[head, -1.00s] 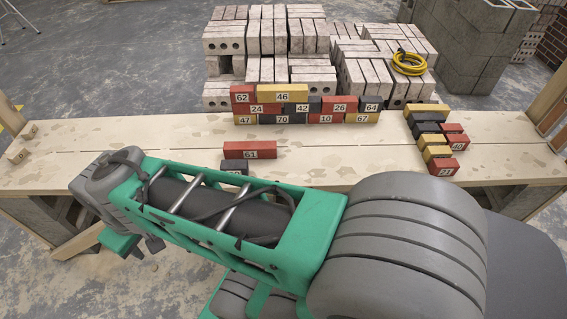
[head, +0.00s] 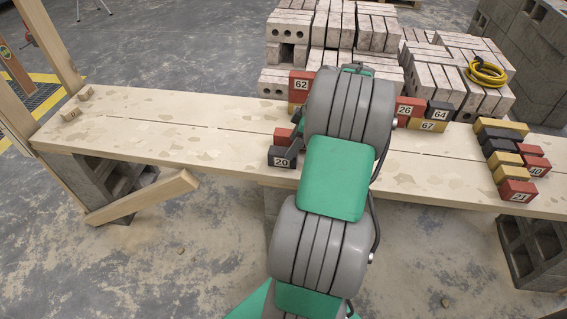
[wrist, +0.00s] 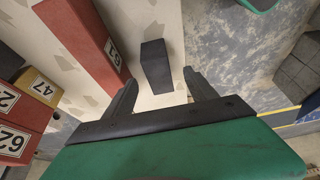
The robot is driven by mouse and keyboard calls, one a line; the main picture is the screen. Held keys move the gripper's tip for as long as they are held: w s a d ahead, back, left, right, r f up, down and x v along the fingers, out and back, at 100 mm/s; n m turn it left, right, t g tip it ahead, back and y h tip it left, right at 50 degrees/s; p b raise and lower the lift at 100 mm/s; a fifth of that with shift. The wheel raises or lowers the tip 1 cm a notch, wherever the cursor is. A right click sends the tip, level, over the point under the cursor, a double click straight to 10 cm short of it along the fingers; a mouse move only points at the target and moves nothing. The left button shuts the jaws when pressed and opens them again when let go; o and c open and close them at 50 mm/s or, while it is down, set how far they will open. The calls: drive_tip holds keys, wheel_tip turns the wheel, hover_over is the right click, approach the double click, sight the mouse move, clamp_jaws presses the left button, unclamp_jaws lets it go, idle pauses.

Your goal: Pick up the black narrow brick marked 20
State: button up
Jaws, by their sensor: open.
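The black narrow brick marked 20 (head: 282,161) lies near the front edge of the bench in the head view. In the wrist view the black brick (wrist: 155,68) shows its plain top, beyond and between my fingertips. My gripper (wrist: 163,92) is open and empty, with its fingers apart on either side of the line to the brick. A red brick marked 61 (wrist: 85,45) lies close to the left of the black brick there. In the head view my arm hides most of the gripper and part of the red brick.
A low wall of bricks, with red 62 (head: 301,84) and yellow 67 (head: 428,126), stands behind my arm, partly hidden. More bricks, including red 21 (head: 517,191), are stacked at the bench's right. The bench (head: 160,130) is mostly clear to the left.

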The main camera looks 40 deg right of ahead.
sight(285, 151)
drive_tip(key=x, duration=0.4)
drive_tip(key=b+x, duration=0.1)
drive_tip(key=x, duration=0.2)
drive_tip(key=shift+w+r, duration=0.2)
drive_tip(key=shift+w, duration=0.2)
drive_tip(key=shift+r, duration=0.1)
clamp_jaws()
